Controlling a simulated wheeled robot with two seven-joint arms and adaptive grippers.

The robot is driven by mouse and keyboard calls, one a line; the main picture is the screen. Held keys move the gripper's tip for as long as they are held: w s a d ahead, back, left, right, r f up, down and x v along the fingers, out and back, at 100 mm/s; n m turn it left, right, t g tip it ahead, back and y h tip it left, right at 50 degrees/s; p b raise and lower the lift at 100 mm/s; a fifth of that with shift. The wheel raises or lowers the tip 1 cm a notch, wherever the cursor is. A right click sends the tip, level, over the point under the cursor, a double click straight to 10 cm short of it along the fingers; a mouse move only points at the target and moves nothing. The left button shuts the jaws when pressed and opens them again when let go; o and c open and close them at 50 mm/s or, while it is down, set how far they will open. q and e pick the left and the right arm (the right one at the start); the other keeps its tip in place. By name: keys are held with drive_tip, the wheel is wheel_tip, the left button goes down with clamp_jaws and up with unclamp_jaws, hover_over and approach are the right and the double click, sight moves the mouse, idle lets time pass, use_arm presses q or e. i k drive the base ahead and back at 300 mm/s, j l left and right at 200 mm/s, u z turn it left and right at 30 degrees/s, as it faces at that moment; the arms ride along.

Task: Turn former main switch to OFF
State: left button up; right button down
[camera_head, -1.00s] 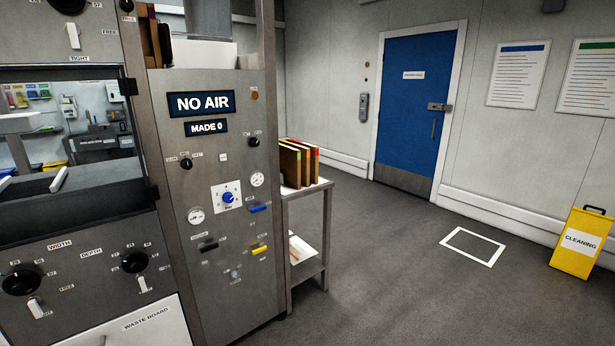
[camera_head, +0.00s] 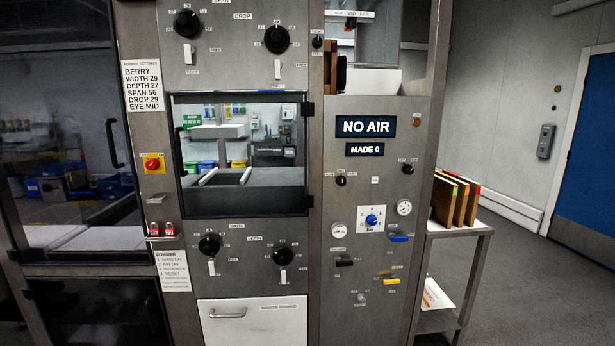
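The former machine (camera_head: 250,106) fills the middle of the head view, with grey metal panels. A red rotary switch on a yellow plate (camera_head: 153,163) sits on the narrow post left of the window, below a settings card. It looks like the main switch, but its position marks are too small to read. Two red padlocks (camera_head: 162,229) hang on a bar lower on the same post. Neither of my grippers is in view.
A settings card (camera_head: 142,86) and a former instruction card (camera_head: 173,270) flank the switch. Several black dials surround the window. A display reads NO AIR (camera_head: 366,126). A side table (camera_head: 455,235) with upright boards stands to the right. Grey floor is clear beyond it.

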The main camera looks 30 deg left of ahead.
sight(152, 163)
drive_tip(key=u, duration=2.1)
